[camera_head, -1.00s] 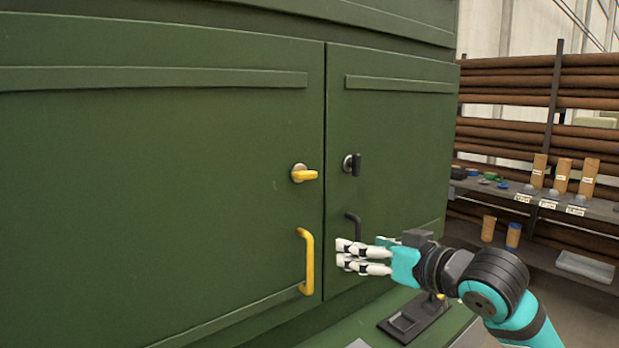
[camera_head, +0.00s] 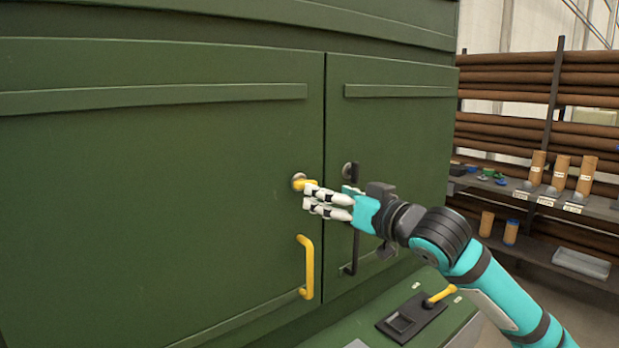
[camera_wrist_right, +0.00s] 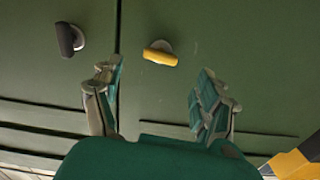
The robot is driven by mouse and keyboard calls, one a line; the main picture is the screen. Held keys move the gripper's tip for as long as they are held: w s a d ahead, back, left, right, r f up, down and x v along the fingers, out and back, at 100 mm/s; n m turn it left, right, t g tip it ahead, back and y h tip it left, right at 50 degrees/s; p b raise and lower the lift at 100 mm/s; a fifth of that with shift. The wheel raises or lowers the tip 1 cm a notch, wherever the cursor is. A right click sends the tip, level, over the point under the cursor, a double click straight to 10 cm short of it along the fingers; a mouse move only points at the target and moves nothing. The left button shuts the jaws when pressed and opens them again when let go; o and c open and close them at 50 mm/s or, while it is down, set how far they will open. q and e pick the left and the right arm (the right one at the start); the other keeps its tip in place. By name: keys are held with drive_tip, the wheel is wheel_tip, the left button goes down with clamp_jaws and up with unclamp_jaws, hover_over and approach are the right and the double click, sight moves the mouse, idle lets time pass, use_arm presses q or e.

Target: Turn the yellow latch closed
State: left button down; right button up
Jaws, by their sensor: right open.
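The yellow latch (camera_head: 305,184) sits on a round metal base on the left green door, near the seam between the two doors. In the head view its lever points right, and my right gripper partly covers it. My right gripper (camera_head: 312,201) reaches in from the right with its fingers just in front of and below the latch. In the right wrist view, the latch (camera_wrist_right: 160,57) lies ahead, between the two spread fingers of the gripper (camera_wrist_right: 160,90), and they appear apart from it. The gripper is open and empty. My left gripper is not in view.
A yellow handle (camera_head: 306,267) is below the latch. A black latch (camera_head: 354,171) and a black handle (camera_head: 351,255) are on the right door, partly behind my right arm. A yellow lever (camera_head: 441,296) stands on the ledge below. Shelves (camera_head: 560,200) with rollers are at right.

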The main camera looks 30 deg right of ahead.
sight(303, 184)
drive_tip(key=w+p, duration=0.2)
drive_tip(key=w, duration=0.5)
drive_tip(key=shift+a+p, duration=0.35)
drive_tip(key=c, duration=1.2)
